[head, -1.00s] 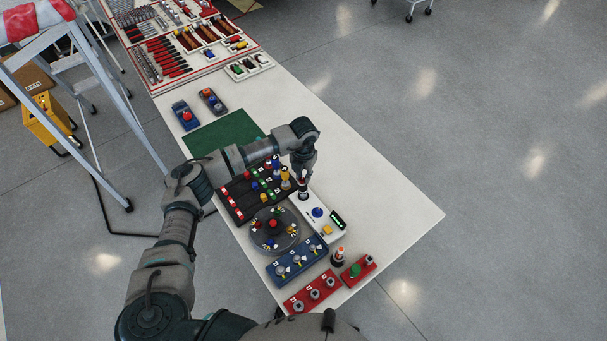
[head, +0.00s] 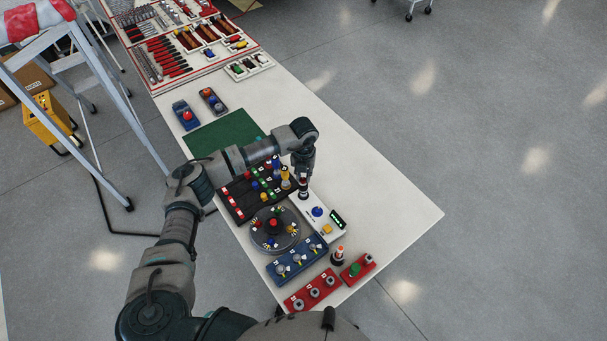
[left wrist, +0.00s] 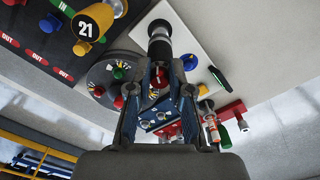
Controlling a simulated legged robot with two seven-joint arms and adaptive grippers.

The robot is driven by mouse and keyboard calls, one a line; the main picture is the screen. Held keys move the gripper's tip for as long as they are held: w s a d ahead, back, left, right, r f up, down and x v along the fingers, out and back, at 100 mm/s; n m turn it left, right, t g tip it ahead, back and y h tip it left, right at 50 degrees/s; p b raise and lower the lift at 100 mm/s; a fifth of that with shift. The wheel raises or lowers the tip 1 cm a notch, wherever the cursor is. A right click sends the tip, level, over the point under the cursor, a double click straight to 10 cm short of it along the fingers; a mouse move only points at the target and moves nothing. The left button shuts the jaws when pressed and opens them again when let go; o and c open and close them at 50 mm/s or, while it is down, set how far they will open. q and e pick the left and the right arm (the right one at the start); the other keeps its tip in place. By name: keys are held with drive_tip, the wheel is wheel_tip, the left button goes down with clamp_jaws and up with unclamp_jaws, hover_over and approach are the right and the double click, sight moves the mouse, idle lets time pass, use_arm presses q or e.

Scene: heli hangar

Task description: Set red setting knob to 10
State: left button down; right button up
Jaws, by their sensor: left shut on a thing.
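A small red part (left wrist: 155,93) shows between the fingers. The knob's scale and setting cannot be read. My right gripper is not in view.
A round grey dial panel (head: 273,247) with a red knob stands close by. A black panel (head: 236,205) with several colored knobs, a blue box (head: 297,264) and red boxes (head: 312,291) surround it. An orange-tipped post (head: 338,256) stands nearby. The table's right side is clear.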

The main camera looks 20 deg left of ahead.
use_arm(q)
drive_tip(key=c, duration=1)
unclamp_jaws()
drive_tip(key=shift+c, duration=0.2)
drive_tip(key=shift+r, duration=0.2)
wheel_tip(320, 180, up, 11)
drive_tip(key=shift+w+r, duration=0.15)
drive_tip(key=shift+r, duration=0.05)
drive_tip(key=shift+f, duration=0.1)
